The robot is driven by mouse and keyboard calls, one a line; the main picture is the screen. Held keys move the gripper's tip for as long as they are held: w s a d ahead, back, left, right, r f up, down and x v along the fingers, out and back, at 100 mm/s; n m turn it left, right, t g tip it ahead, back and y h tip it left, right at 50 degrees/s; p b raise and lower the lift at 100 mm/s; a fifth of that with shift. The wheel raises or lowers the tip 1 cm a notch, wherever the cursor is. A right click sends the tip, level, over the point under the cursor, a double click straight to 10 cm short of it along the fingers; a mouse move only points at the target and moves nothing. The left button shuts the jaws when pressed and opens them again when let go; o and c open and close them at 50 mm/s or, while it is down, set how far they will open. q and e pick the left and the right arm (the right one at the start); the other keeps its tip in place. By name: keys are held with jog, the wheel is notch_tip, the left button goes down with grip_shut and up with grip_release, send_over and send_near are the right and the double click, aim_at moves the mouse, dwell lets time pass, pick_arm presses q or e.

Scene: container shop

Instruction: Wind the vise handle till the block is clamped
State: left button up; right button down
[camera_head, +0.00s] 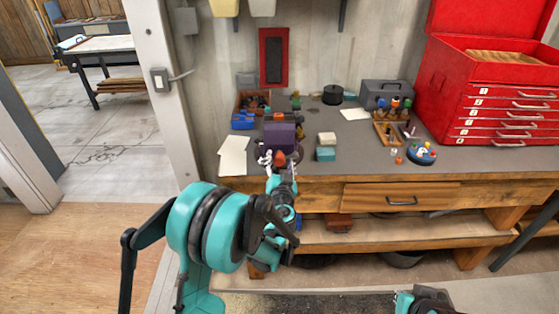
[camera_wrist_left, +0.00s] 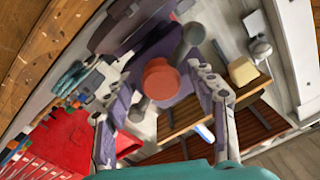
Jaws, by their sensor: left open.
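The purple vise (camera_head: 280,136) stands near the front left of the workbench; it also shows in the left wrist view (camera_wrist_left: 150,48). The vise handle has an orange-red knob (camera_wrist_left: 161,79), which faces the left wrist camera. My left gripper (camera_head: 274,160) is in front of the vise. In the left wrist view its fingers (camera_wrist_left: 152,97) are spread, with the knob seen between them; I see no grip on it. The vise jaws are mostly hidden, and I cannot tell how a block sits in them. Only a part of my right arm shows at the lower right.
A parts bin (camera_head: 251,102) and grey toolbox (camera_head: 388,93) stand behind; a red tool chest (camera_head: 490,90) is at right.

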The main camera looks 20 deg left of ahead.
pick_arm(q)
jog(key=shift+w+a, duration=0.25)
jog(key=shift+w, duration=0.4)
jog(key=c, duration=1.2)
jog(key=shift+o, duration=0.2)
jog(key=shift+m, duration=0.4)
jog(key=m+b, duration=0.1)
jog(key=m, duration=0.2)
jog(key=shift+f+m+b, duration=0.1)
jog(key=shift+m+b, duration=0.2)
jog(key=shift+b, duration=0.05)
jog(key=m+b, duration=0.1)
jog(key=m, duration=0.4)
jog(key=shift+m, duration=0.3)
jog(key=m+b, duration=0.1)
jog(key=m, duration=0.4)
jog(key=shift+d+f+m+h, duration=0.1)
jog(key=shift+m+h, duration=0.2)
jog(key=shift+s+m+b, duration=0.1)
jog(key=shift+m+b, duration=0.4)
jog(key=shift+m, duration=1.7)
